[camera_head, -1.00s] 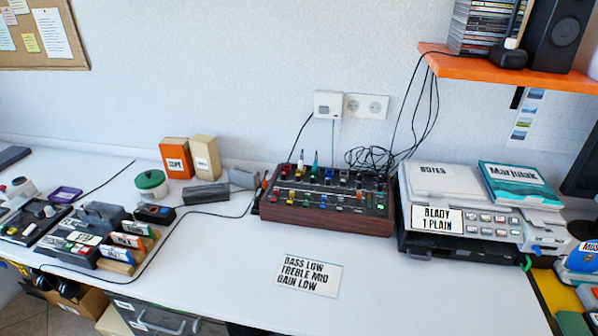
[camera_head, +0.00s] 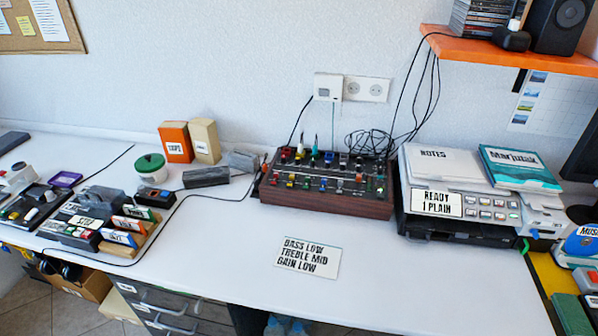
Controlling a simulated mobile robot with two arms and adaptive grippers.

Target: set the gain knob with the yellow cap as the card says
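The mixer (camera_head: 326,203) is a dark wood-sided box with rows of small coloured knobs and sliders, standing on the white desk near the wall. A small yellow cap (camera_head: 300,153) shows in its back row, between a red cap and a blue cap; its pointer setting is too small to read. The card (camera_head: 308,257) lies flat on the desk in front of the mixer and reads "BASS LOW, TREBLE MID, GAIN LOW". Neither of my grippers is in view.
A grey device (camera_head: 470,208) labelled "READY 1 PLAIN" stands right of the mixer. Orange and beige boxes (camera_head: 206,141), a green-lidded pot (camera_head: 150,168) and switch blocks (camera_head: 90,222) stand left. Cables run behind the mixer. The desk (camera_head: 220,250) around the card is clear.

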